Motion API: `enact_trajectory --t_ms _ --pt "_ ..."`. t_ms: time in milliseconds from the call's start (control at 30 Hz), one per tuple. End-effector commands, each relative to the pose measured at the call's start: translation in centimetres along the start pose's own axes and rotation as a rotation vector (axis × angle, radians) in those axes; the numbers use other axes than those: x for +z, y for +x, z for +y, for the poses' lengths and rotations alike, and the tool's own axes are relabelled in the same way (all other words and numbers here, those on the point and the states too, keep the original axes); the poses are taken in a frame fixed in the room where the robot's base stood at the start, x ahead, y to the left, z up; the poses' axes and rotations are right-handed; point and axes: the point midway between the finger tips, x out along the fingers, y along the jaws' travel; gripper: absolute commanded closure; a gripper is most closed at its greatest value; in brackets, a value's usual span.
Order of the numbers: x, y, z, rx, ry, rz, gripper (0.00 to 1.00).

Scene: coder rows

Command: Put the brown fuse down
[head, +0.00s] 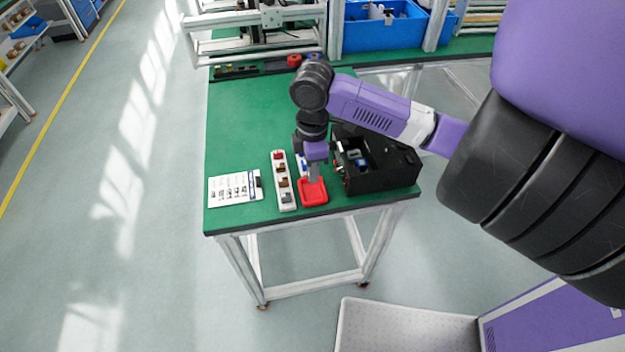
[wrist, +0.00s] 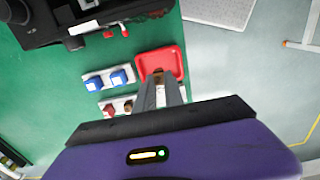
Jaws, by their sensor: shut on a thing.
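My gripper (wrist: 159,84) is shut on the brown fuse (wrist: 158,73), a small brown piece that shows between the fingertips in the wrist view. The fingers mostly hide it. The fingertips are over the shallow red tray (wrist: 177,56). I cannot tell whether the fuse touches the tray floor. In the head view my gripper (head: 314,178) points down over the red tray (head: 313,203), near the table's front edge, and the fuse cannot be made out there.
A white strip (head: 283,182) with red, brown and grey pieces stands left of the tray. Another strip (wrist: 109,79) holds two blue pieces. A black box (head: 385,177) stands close on the right. A printed card (head: 235,188) lies at left. The green table (head: 240,130) is clear behind it.

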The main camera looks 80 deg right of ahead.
Motion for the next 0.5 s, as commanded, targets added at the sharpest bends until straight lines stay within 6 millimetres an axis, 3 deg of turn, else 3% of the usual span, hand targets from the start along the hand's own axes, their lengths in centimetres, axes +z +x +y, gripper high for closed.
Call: enact_trajectory --t_ms 167,400,500 --pt "0.0 1.2 -0.1 -0.003 0.001 0.001 1.0" --pt "0.0 4.3 -0.1 -0.002 0.001 0.0 1.0" --pt "0.0 4.5 0.0 -0.001 -0.001 0.001 1.0"
